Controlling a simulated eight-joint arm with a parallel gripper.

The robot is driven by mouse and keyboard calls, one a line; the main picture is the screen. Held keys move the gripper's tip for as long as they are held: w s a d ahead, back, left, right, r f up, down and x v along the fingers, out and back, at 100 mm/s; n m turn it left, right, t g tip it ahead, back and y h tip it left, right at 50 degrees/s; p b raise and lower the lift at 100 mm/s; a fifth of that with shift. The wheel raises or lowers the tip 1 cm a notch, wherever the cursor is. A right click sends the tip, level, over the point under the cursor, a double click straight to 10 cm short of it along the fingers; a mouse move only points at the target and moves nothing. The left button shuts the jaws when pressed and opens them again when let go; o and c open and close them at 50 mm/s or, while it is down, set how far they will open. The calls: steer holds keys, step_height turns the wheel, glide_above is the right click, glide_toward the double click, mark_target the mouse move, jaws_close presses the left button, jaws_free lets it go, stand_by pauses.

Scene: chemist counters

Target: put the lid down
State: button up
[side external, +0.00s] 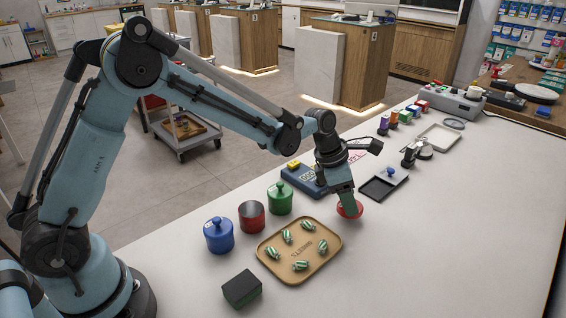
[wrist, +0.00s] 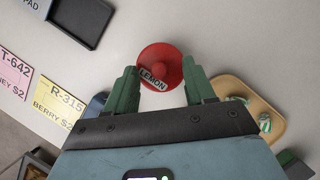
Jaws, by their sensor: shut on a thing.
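A round red lid (wrist: 158,58) with a knob and a white strip reading LEMON is between the two green fingers of my gripper (wrist: 160,72) in the wrist view. In the side external view my gripper (side external: 347,200) points down with the red lid (side external: 351,210) at its tips, low over the white counter to the right of the tan tray. I cannot tell whether the lid touches the counter. The red jar (side external: 252,218) stands left of the gripper with a dark top and no lid on it.
A lidded blue jar (side external: 219,236) and a lidded green jar (side external: 280,198) flank the red jar. The tan tray (side external: 268,246) holds several striped sweets. A black tray (side external: 383,188) and a blue device (side external: 306,180) are behind. The counter at right front is clear.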

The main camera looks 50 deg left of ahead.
steer(key=shift+f, duration=1.5)
steer(key=shift+f, duration=0.1)
steer(key=o, duration=1)
steer(key=v, duration=1.1)
steer(key=shift+s+a+r+m+t+y, duration=0.6)
steer(key=shift+s+a+m, duration=0.75)
steer(key=shift+s+m, duration=2.4)
steer(key=shift+s+a+r+m+t+y, duration=0.65)
steer(key=shift+s+a+m, duration=1.15)
steer(key=shift+m, duration=3.45)
steer(key=shift+s+a+r+m+t+y, duration=0.4)
steer(key=shift+s+a+m+t, duration=0.45)
steer(key=shift+s+m, duration=3.1)
